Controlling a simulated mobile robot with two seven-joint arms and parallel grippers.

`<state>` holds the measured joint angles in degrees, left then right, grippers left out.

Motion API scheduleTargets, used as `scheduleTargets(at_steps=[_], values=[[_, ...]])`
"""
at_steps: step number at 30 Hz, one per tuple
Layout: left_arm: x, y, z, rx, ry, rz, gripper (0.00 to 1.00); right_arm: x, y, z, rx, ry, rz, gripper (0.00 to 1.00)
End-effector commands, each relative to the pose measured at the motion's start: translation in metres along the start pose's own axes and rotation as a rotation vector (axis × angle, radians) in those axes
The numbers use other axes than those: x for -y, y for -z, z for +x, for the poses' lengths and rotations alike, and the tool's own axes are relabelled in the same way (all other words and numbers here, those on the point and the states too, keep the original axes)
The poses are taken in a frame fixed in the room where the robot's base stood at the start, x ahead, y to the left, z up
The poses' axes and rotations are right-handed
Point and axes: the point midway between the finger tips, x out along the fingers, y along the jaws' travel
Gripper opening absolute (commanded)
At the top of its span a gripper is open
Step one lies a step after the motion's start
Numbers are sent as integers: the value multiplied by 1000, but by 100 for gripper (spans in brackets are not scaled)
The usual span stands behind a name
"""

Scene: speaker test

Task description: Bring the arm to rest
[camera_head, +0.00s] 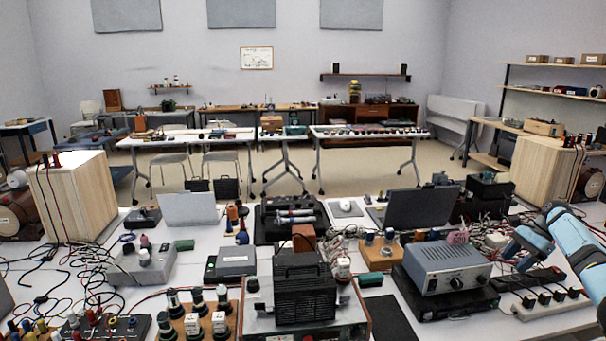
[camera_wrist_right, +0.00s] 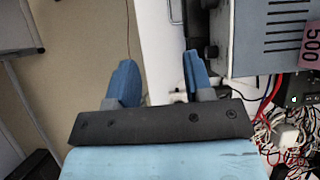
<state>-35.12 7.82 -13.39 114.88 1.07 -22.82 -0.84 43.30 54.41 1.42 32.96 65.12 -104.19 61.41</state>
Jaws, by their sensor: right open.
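My right arm (camera_head: 578,241) is light blue and comes in from the right edge in the head view. Its gripper (camera_head: 517,256) hangs over the right part of the near table, to the right of the grey amplifier box (camera_head: 445,267). In the right wrist view my right gripper (camera_wrist_right: 159,76) shows two blue fingers spread apart with nothing between them. The table edge and floor lie beyond the fingers. My left arm and gripper do not show.
The near table is crowded with electronics, cables, a laptop (camera_head: 414,208) and a power strip (camera_head: 551,304). A wooden speaker box (camera_head: 545,171) stands behind my right arm. In the wrist view the amplifier (camera_wrist_right: 271,38) with its pink tag (camera_wrist_right: 311,42) is close to the right finger.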

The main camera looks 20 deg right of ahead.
Motion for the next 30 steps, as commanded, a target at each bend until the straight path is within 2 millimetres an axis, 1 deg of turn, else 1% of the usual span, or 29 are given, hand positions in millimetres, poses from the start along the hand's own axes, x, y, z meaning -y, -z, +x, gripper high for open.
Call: scheduleTargets(at_steps=[1, 5, 9, 13, 16, 20, 23, 24, 26, 27, 29, 30], values=[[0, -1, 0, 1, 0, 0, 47, -4, 9, 9, -71, -13, -37, 47], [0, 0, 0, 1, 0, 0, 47, -11, 30, 33, -270, -49, -173, 47], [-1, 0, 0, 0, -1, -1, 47, -21, 50, 64, -501, -118, -392, 47], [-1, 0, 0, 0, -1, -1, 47, -31, 58, 95, -691, -196, -648, 47], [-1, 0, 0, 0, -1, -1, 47, -41, 56, 121, -810, -260, -865, 47], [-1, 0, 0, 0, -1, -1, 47, -59, 43, 160, -926, -337, -1174, 47], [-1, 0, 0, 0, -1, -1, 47, -77, 24, 194, -984, -384, -1426, 47], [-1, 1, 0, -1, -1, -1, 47, -87, 15, 208, -1001, -398, -1529, 47], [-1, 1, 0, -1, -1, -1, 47, -102, -1, 229, -1018, -413, -1685, 47], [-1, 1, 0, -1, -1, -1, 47, -114, -14, 243, -1025, -418, -1791, 47], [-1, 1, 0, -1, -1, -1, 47, -134, -34, 264, -1029, -417, -1951, 47], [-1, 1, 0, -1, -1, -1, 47, -149, -49, 278, -1027, -411, -2056, 47]])
